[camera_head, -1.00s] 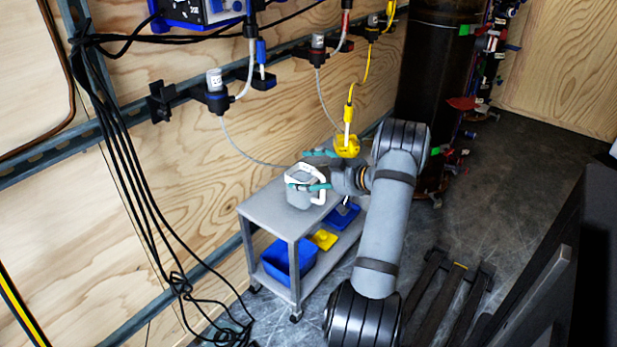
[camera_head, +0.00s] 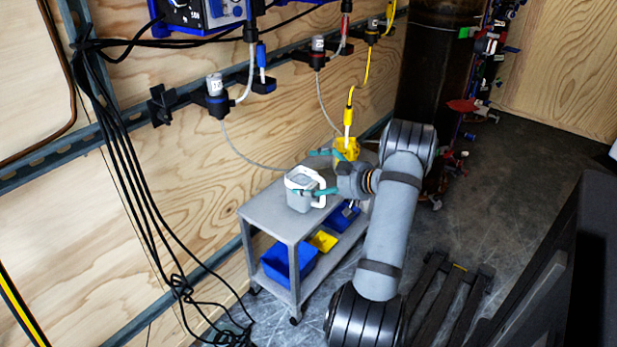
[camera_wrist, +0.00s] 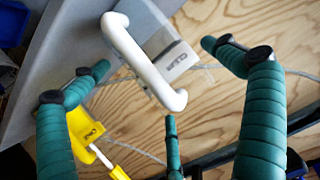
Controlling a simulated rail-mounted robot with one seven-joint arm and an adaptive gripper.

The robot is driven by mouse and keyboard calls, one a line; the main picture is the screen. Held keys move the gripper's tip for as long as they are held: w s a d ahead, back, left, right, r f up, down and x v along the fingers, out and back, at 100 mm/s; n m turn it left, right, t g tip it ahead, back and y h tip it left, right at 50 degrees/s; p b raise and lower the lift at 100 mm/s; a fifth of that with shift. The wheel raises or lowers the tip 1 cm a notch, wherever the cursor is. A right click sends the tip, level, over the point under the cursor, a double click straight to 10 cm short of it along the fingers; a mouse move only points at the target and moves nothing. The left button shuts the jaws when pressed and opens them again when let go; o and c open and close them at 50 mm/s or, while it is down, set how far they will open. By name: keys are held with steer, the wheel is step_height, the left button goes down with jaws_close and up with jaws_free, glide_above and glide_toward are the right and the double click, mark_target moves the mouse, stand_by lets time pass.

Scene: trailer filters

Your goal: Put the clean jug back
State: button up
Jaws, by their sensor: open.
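The jug (camera_head: 298,200) is a grey, see-through container with a white rim and handle. It stands upright on the top of the grey cart (camera_head: 262,212). My gripper (camera_head: 314,172) is open at the jug's right side, with its teal fingers spread. One finger overlaps the jug's right side in the head view; I cannot tell whether it touches. In the wrist view the white handle (camera_wrist: 145,62) lies between the spread fingers, and the jug's body is seen from above behind it.
A yellow container (camera_head: 347,148) with a yellow-and-white hose stands at the cart's back, close to my fingers. Blue bins (camera_head: 290,262) and a yellow piece (camera_head: 323,241) lie on the lower shelf. Thin tubes and black cables (camera_head: 140,210) hang along the wooden wall.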

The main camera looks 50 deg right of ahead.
steer(key=p+v, duration=0.3)
steer(key=v, duration=0.7)
steer(key=shift+s, duration=0.1)
steer(key=shift+c, duration=0.3)
